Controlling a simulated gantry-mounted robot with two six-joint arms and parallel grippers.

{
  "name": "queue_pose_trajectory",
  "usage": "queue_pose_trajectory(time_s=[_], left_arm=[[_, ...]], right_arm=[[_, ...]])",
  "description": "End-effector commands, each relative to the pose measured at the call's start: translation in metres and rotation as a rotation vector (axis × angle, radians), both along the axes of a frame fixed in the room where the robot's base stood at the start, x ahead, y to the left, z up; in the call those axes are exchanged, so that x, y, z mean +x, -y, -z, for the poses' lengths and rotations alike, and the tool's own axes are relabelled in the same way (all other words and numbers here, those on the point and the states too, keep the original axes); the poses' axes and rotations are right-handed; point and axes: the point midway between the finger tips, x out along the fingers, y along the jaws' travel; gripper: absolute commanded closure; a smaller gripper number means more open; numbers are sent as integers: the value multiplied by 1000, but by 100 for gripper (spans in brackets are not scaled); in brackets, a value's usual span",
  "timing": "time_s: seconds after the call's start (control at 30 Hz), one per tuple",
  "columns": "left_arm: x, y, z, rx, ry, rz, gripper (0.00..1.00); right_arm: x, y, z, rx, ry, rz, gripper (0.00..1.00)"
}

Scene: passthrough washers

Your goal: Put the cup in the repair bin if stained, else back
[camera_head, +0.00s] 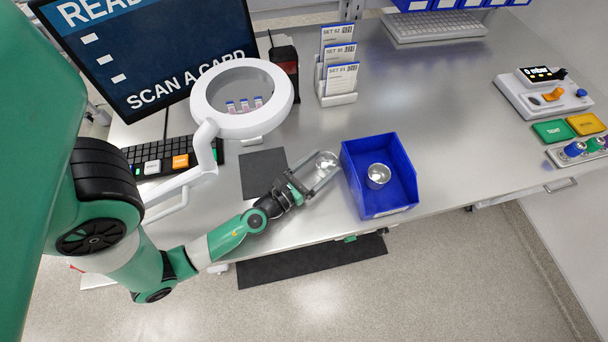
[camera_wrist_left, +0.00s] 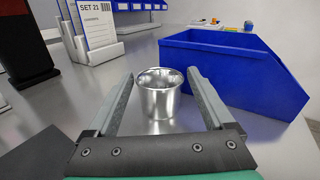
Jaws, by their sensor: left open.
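A shiny metal cup (camera_head: 326,160) stands on the steel bench just left of the blue bin (camera_head: 356,182). My left gripper (camera_head: 314,180) is open, with its fingers on either side of this cup. In the left wrist view the cup (camera_wrist_left: 158,96) is upright between the spread fingers, with a gap at each side. No stain can be made out on the side that shows. A second metal cup (camera_head: 378,175) is inside the blue bin. The bin's outer wall (camera_wrist_left: 225,75) is close to the right finger in the left wrist view. My right gripper is not in view.
A white ring lamp (camera_head: 203,105) on an arm stands left of the gripper. A card holder (camera_head: 338,98) is behind the cup, and a dark mat (camera_head: 263,175) lies to the left. A control box (camera_head: 540,98) and coloured buttons are far right. The bench right of the bin is clear.

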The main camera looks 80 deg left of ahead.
Motion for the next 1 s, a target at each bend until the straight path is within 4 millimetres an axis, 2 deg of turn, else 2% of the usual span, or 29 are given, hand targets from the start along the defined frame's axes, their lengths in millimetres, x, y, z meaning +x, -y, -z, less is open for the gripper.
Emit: queue_pose_trajectory(time_s=[0.03, 0.2, 0.3, 0.4, 0.6, 0.9, 1.0], left_arm=[[-11, 8, 5, -1, -4, 2, 14], [-50, 32, 5, -2, -4, 6, 14], [-67, 43, 2, -1, -3, 7, 14], [-76, 49, 1, 0, -3, 6, 14], [-83, 51, 1, 0, -1, 0, 14], [-83, 51, 1, 0, 0, -1, 14], [-77, 49, -4, -25, 32, -6, 14]], right_arm=[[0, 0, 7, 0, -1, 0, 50], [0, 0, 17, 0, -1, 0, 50], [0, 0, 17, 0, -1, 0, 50], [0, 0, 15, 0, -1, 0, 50], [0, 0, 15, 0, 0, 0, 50], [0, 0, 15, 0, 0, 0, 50], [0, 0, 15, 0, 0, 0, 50]])
